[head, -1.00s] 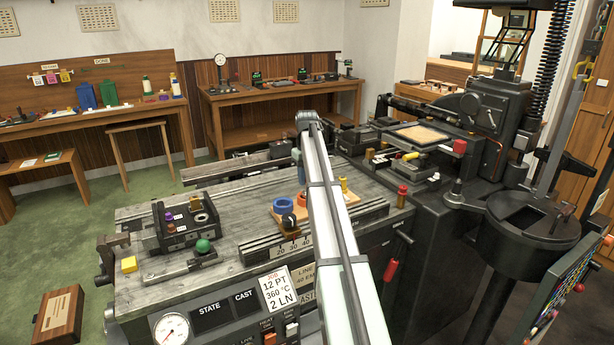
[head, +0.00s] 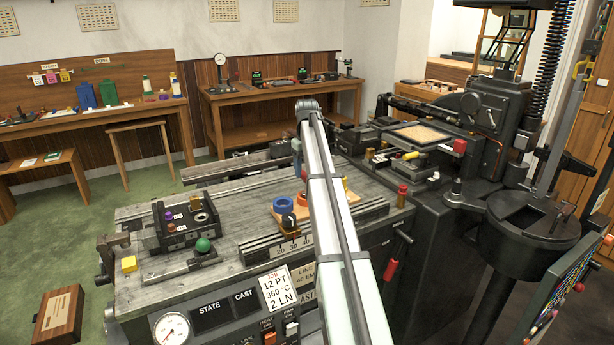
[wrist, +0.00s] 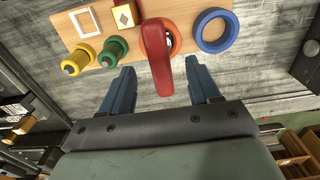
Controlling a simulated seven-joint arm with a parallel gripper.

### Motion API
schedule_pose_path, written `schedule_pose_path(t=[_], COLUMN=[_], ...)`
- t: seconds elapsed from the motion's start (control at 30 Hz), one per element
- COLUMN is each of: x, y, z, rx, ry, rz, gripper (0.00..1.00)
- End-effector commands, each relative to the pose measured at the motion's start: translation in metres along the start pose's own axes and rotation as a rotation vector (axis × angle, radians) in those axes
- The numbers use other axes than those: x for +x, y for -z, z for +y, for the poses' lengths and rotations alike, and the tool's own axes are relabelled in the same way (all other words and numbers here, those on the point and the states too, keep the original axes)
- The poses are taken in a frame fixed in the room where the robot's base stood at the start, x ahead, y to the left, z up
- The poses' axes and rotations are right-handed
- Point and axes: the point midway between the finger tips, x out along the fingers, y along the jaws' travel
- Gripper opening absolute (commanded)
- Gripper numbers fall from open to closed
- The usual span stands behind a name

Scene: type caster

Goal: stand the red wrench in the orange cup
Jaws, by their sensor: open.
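The red wrench (wrist: 158,68) shows in the wrist view between the two separated fingers of my gripper (wrist: 162,80). Its upper end overlaps the orange cup (wrist: 176,40), and clear gaps show between it and both fingers. It looks foreshortened toward the camera, as if upright; whether its lower end is inside the cup is hidden. The orange cup sits on a wooden board (wrist: 85,42). In the head view the orange cup (head: 302,200) is partly hidden by my arm, and my gripper is mostly hidden behind it.
A blue ring (wrist: 213,31) lies right of the orange cup; green (wrist: 113,50) and yellow (wrist: 79,60) round pieces lie left. A block with a diamond mark (wrist: 123,14) stands behind. The grey bench (head: 240,225) has bare room around the board.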

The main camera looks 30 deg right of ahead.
Motion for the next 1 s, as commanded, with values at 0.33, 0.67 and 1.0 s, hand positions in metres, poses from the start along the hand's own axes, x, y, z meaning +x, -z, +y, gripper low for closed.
schedule_pose_path(t=[0.33, 0.67, 1.0], x=[-0.069, -0.100, -0.103], y=[0.001, 0.000, 0.000], z=[0.001, 0.001, 0.000], rx=[0.000, 0.000, 0.000], ry=[-0.001, 0.000, 0.000], rz=[0.001, 0.000, 0.000], gripper=[0.62, 0.62, 0.62])
